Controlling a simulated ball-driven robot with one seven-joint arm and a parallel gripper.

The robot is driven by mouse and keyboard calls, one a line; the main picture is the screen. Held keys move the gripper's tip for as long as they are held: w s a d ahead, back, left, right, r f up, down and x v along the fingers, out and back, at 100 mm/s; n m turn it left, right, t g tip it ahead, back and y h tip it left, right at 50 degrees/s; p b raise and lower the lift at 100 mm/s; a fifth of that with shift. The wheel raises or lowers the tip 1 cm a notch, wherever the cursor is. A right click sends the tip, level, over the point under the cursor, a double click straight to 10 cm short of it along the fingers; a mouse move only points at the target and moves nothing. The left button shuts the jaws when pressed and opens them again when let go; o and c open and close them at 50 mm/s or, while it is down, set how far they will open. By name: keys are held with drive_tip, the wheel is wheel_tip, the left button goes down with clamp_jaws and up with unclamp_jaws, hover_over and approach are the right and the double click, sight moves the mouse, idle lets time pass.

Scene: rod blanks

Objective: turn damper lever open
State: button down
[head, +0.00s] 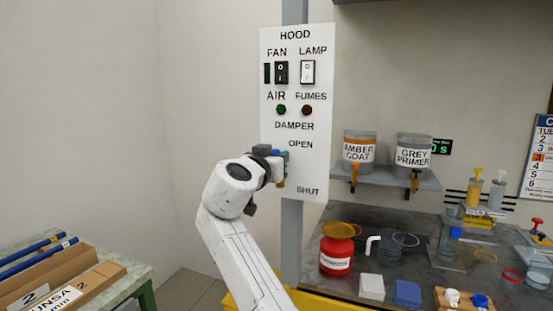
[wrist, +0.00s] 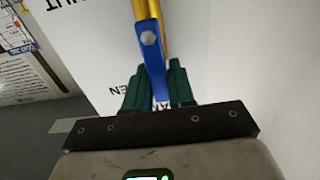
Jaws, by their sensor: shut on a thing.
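The damper lever has a blue part with a grey bolt (wrist: 150,38) and a yellow part that runs off the top of the wrist view. In the head view its yellow end (head: 280,183) shows below my gripper, against the white hood panel (head: 296,172). My gripper (wrist: 156,72) has its green fingers on either side of the blue part and is shut on it. In the head view my gripper (head: 284,156) is at the panel, between the OPEN and SHUT labels and left of them. My wrist hides part of the lever there.
Fan and lamp switches (head: 281,72) and a green and a dark red light sit higher on the panel. A shelf (head: 380,178) with two dispensers stands to the right. Below it, a cluttered bench (head: 395,222) holds a red container (head: 336,255). Cartons (head: 60,285) lie at lower left.

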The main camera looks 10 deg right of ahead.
drive_tip(key=c, duration=1)
unclamp_jaws()
drive_tip(key=shift+c, duration=0.2)
drive_tip(key=shift+a, duration=0.1)
drive_tip(key=b+v, duration=0.1)
drive_tip(key=v, duration=0.9)
drive_tip(key=shift+s+a, duration=0.2)
drive_tip(key=shift+s, duration=0.1)
drive_tip(key=shift+f, duration=0.1)
